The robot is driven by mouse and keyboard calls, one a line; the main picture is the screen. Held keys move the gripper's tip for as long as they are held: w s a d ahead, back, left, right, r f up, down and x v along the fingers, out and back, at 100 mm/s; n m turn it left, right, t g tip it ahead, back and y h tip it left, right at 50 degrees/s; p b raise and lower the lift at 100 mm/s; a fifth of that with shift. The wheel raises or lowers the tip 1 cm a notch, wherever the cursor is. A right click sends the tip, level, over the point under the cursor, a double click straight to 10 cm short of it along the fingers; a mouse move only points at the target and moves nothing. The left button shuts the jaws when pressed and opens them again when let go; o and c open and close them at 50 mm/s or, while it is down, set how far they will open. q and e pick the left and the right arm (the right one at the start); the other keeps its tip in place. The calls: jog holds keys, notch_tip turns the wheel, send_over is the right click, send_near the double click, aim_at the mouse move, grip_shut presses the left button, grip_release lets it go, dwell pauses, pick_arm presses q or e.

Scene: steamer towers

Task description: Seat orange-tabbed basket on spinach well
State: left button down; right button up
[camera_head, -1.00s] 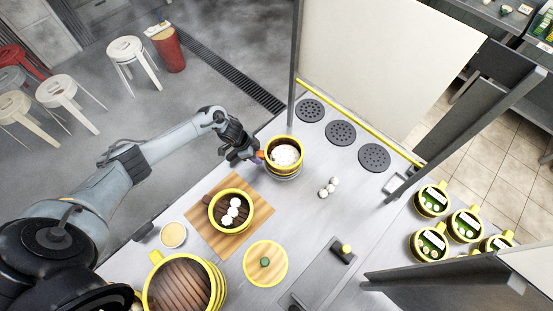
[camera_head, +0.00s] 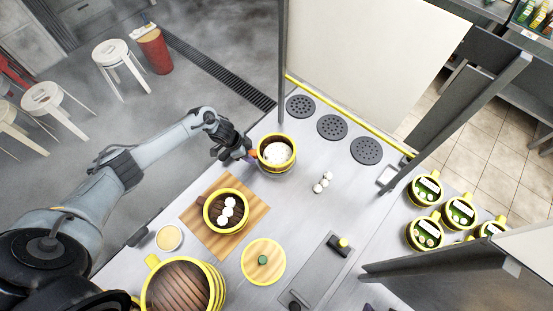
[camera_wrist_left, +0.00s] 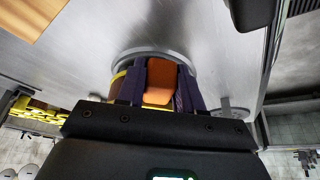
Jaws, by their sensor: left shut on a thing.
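The orange-tabbed basket (camera_head: 277,138) is a round, brown, yellow-banded steamer with white contents, at the back left of the counter. My left gripper (camera_head: 248,155) is at its left side, shut on its orange tab. In the left wrist view the orange tab (camera_wrist_left: 159,80) sits between the purple fingers, with a yellow-banded edge of the basket (camera_wrist_left: 118,84) beside it. A grey metal ring (camera_wrist_left: 125,57) curves around the basket there. I cannot tell whether the basket rests on it. No spinach label is readable. My right gripper is not in view.
Three perforated grey discs (camera_head: 332,127) line the back edge. White buns (camera_head: 322,183) lie right of the basket. A bun-filled steamer (camera_head: 209,225) stands on a wooden board (camera_head: 246,193). Several green-filled steamers (camera_head: 425,189) stand at the right.

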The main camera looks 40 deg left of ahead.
pick_arm(q)
jog(key=shift+f+b, duration=0.75)
jog(key=shift+f, duration=0.25)
jog(key=c, duration=0.6)
grip_release()
jog(key=shift+c, duration=0.2)
jog(key=shift+r, duration=0.1)
jog(key=v, duration=1)
jog(key=shift+r+p, duration=0.35)
jog(key=shift+p, duration=0.1)
